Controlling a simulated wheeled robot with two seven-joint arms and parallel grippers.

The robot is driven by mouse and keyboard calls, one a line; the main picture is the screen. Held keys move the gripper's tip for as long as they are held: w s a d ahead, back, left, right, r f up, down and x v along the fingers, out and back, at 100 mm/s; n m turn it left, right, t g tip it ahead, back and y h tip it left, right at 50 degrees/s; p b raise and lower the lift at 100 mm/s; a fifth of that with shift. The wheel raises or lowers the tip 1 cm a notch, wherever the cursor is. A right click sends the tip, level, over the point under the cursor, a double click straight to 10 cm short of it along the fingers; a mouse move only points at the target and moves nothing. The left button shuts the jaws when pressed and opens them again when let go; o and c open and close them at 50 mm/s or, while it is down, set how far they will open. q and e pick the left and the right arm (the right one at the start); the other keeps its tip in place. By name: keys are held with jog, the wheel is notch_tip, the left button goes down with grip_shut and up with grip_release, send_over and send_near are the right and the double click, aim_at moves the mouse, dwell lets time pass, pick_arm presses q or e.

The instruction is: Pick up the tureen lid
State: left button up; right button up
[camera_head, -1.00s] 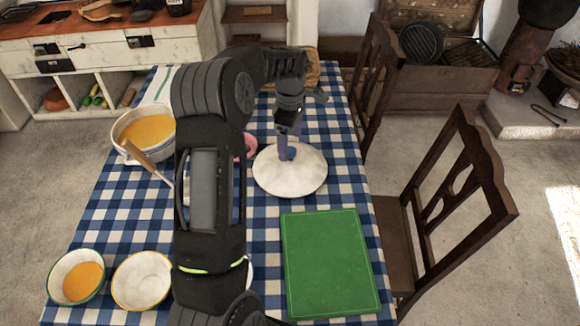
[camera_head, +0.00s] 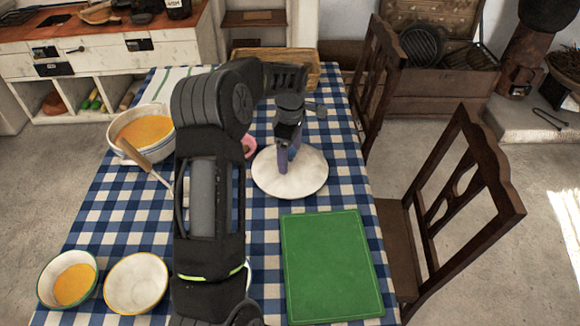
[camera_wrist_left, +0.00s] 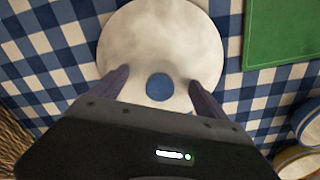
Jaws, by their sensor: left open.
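The tureen lid (camera_head: 305,180) is a white, shallow round dome lying on the checked tablecloth, left of and behind the green board. In the left wrist view the lid (camera_wrist_left: 160,35) shows a round blue knob (camera_wrist_left: 160,87) on top. My left gripper (camera_head: 284,158) is over the lid, pointing down. In the left wrist view my left gripper (camera_wrist_left: 158,82) is open, with one finger on each side of the knob and a gap to it on both sides. In the head view the knob is hidden by the gripper. My right gripper is not in view.
A tureen of orange soup (camera_head: 145,130) with a ladle stands at the left. Two bowls, one with soup (camera_head: 74,284) and one empty (camera_head: 136,283), are at the front left. A green board (camera_head: 330,265) lies front right. Wooden chairs (camera_head: 455,215) line the right side.

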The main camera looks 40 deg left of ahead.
pick_arm(q)
jog(key=shift+c, duration=0.6)
jog(key=shift+f, duration=0.1)
grip_shut()
jog(key=shift+s, duration=0.1)
dwell(0.5)
